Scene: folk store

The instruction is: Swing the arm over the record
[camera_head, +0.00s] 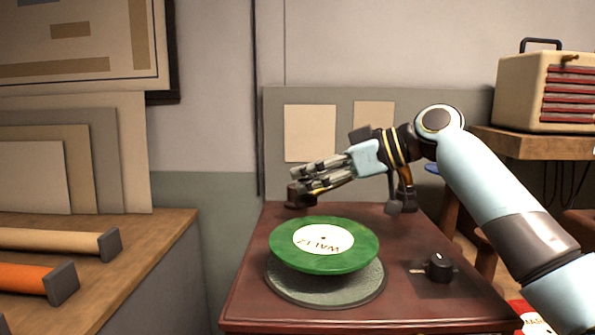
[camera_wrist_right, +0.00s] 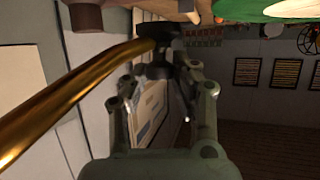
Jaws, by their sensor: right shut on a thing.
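A green record (camera_head: 325,258) with a white WALTZ label lies over the grey-green platter (camera_head: 330,295) of a dark red cabinet; it looks raised above the platter. The brass tonearm (camera_head: 336,186) runs along the cabinet's back, behind the record, from a dark brass stand (camera_head: 405,187) at the right. It fills the left side of the right wrist view (camera_wrist_right: 75,105), ending in a black head (camera_wrist_right: 165,38). My right gripper (camera_head: 300,180) is shut on the tonearm near its head end, behind the record's far edge. My left gripper is not in view.
A black knob (camera_head: 439,266) stands at the cabinet's right front. A short dark brown post (camera_head: 297,197) is at its back left. A wooden counter (camera_head: 165,240) with rolls is at the left. A cream radio (camera_head: 545,92) sits on a shelf at the right.

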